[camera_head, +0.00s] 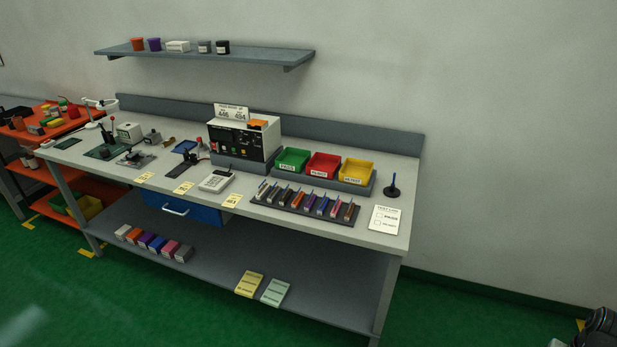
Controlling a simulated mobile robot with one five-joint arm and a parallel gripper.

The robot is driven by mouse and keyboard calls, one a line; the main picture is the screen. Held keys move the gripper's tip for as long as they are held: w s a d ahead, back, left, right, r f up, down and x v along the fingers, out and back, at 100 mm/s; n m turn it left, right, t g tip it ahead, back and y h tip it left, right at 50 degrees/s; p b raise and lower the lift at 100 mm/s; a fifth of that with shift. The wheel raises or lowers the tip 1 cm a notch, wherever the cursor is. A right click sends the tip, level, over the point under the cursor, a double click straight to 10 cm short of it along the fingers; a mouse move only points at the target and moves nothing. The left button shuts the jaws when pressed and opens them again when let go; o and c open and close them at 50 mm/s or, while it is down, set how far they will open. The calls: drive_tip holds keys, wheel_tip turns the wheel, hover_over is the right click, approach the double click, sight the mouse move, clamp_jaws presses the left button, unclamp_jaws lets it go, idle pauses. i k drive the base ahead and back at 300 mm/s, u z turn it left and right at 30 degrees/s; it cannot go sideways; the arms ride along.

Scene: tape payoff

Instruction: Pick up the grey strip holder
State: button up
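A dark rack (303,213) on the front right of the workbench holds a row of several slim, upright strip holders in different colours. The leftmost, a pale grey-looking strip holder (262,190), stands at the rack's left end. The holders are small here, and I cannot tell for sure which one is the grey one. No gripper fingers show. A dark rounded part at the bottom right corner may be part of my arm.
Green, red and yellow bins (324,165) stand behind the rack. A calculator-like device (216,182) is to its left, and a white card (385,219) and dark post (392,188) are to its right. A shelf (210,55) hangs above. Green floor in front is clear.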

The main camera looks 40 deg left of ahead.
sight(271, 198)
drive_tip(key=u, duration=0.1)
drive_tip(key=i, duration=0.5)
drive_tip(key=u, duration=3.65)
drive_tip(key=i, duration=1.5)
drive_tip(key=z, duration=0.1)
